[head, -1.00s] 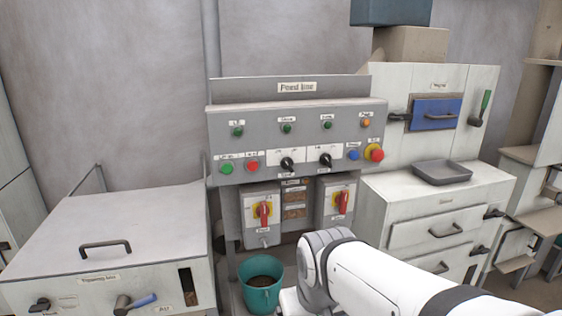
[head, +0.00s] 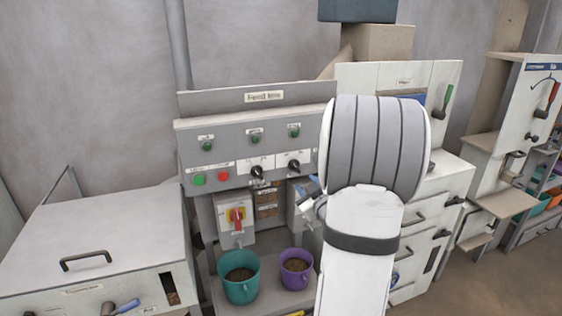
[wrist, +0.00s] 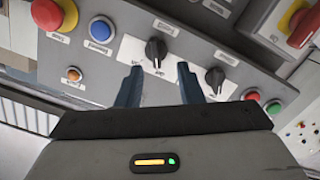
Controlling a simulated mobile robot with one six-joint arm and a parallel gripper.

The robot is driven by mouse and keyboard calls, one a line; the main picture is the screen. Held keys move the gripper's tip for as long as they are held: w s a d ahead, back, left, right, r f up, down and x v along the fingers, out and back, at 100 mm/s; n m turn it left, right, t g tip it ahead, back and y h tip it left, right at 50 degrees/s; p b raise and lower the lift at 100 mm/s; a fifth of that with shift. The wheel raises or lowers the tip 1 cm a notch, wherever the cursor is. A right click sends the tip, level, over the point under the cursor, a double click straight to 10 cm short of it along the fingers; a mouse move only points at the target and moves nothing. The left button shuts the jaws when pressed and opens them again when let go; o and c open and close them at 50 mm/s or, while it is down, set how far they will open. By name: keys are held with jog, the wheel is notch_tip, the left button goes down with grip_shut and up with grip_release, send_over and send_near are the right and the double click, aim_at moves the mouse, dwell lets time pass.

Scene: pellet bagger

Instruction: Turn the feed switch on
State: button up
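The grey control panel (head: 245,150) has two black rotary selector knobs: the left one (head: 258,174) and the right one (head: 294,166). Their labels are too small to read, so I cannot tell which is the feed switch. In the wrist view, turned upside down, my gripper (wrist: 160,84) is open and empty. Its blue fingertips point at the right knob (wrist: 156,52), which shows between and beyond them; contact is not visible. The left knob (wrist: 215,80) is to the right of the fingers. In the head view my arm hides most of the gripper.
Below the panel is a red handle switch (head: 237,218) on a yellow plate. Green (head: 198,180) and red (head: 224,176) buttons sit left of the knobs. A blue button (wrist: 100,28) and red mushroom button (wrist: 48,14) are close by. Teal (head: 239,290) and purple (head: 296,279) buckets stand below.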

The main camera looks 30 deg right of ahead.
aim_at(297, 168)
jog(key=shift+t, duration=0.5)
jog(key=p+x, duration=0.1)
jog(key=x, duration=0.1)
jog(key=p+x, duration=0.1)
jog(key=x, duration=0.2)
jog(key=p+x, duration=0.1)
jog(key=x, duration=0.1)
jog(key=shift+w+d+r, duration=0.15)
jog(key=shift+d+r, duration=0.05)
jog(key=shift+r, duration=0.1)
jog(key=shift+c, duration=0.2)
